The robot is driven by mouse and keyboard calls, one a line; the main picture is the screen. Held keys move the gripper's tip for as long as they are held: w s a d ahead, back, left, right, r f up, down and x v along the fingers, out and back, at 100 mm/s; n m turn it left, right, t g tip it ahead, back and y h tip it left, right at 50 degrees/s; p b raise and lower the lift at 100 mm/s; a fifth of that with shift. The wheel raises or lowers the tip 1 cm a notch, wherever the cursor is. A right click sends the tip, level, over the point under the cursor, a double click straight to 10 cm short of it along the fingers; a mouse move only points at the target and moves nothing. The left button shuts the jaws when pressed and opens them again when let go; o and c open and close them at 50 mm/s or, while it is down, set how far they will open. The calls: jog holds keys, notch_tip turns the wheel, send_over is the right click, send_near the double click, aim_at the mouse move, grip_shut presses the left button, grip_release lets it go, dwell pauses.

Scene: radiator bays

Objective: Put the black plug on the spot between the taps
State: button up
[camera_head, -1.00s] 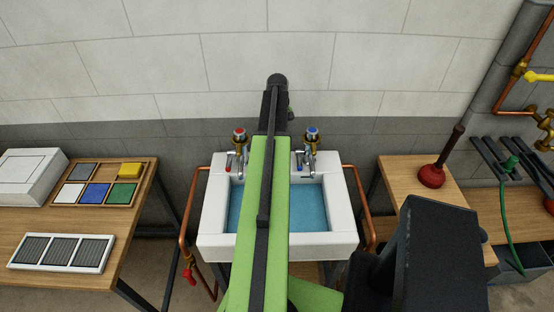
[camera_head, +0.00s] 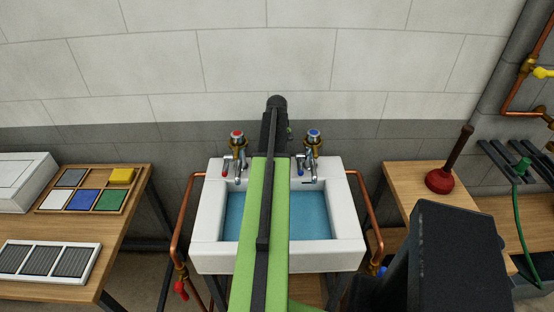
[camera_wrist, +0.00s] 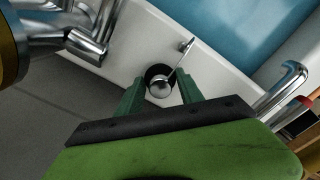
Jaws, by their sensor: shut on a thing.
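In the wrist view the black plug (camera_wrist: 153,72), a dark round piece with a shiny metal knob, sits between the green fingers of my gripper (camera_wrist: 160,92). The gripper is shut on it, over the white back ledge of the sink (camera_wrist: 135,55). Whether the plug touches the ledge cannot be told. One chrome tap (camera_wrist: 88,42) is at upper left and another (camera_wrist: 284,85) at right. In the head view the red-topped tap (camera_head: 237,150) and blue-topped tap (camera_head: 312,148) flank my arm, which hides the plug, the gripper and the spot between the taps.
The basin holds blue water (camera_head: 310,218). Copper pipes (camera_head: 182,215) run down both sides of the sink. A bench with coloured tiles in a tray (camera_head: 129,205) stands left. A red plunger (camera_head: 440,180) stands on the right bench. The tiled wall (camera_head: 330,60) is close behind the taps.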

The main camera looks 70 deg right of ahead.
jog(key=o, duration=1.4)
notch_tip(320, 180, up, 12)
jog(key=p, duration=1.2)
jog(key=shift+r, duration=0.1)
